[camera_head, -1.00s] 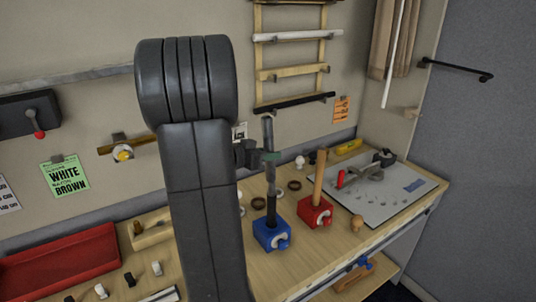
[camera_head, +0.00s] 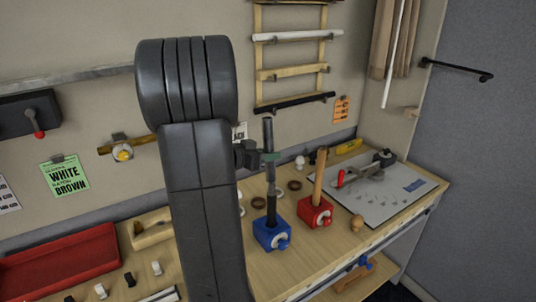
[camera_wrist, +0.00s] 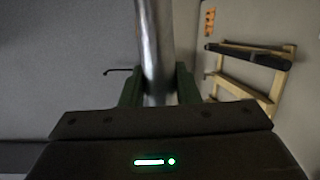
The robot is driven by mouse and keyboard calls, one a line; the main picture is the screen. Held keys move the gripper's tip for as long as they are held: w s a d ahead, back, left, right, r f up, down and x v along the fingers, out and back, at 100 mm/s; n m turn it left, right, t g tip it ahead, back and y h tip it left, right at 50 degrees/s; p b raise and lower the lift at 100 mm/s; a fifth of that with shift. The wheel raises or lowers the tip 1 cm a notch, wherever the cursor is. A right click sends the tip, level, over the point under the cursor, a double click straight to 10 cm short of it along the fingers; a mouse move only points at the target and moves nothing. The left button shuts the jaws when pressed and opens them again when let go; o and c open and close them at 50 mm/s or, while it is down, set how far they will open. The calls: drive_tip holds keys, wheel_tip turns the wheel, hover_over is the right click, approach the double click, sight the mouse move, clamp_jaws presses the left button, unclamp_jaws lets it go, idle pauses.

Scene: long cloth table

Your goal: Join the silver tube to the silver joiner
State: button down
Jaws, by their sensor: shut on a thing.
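The silver tube (camera_head: 268,132) stands upright and looks dark grey in the head view. In the wrist view the silver tube (camera_wrist: 154,45) is bright metal and runs up between the green fingers. My gripper (camera_head: 268,157) is shut on the tube; it also shows in the wrist view (camera_wrist: 158,88). Below the fingers, a dark upright length (camera_head: 271,208) stands in a blue clamp block (camera_head: 271,235), in line with the tube or nearly so. I cannot make out the silver joiner, nor whether the tube touches the part below.
A red block (camera_head: 315,212) with an upright wooden rod stands close on the right. Dark rings (camera_head: 294,185) lie behind. A grey board (camera_head: 385,192) with a red-handled clamp is at the right. A red tray (camera_head: 60,262) is at the left. My arm hides the middle of the table.

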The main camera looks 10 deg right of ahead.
sight(266, 135)
drive_tip(key=shift+f, duration=0.4)
drive_tip(key=shift+r, duration=0.25)
drive_tip(key=shift+r, duration=0.25)
idle(0.9)
drive_tip(key=shift+f+b, duration=0.55)
drive_tip(key=shift+f, duration=1.5)
drive_tip(key=c, duration=1)
unclamp_jaws()
drive_tip(key=shift+r, duration=0.15)
wheel_tip(266, 135, up, 10)
drive_tip(key=shift+f, duration=0.1)
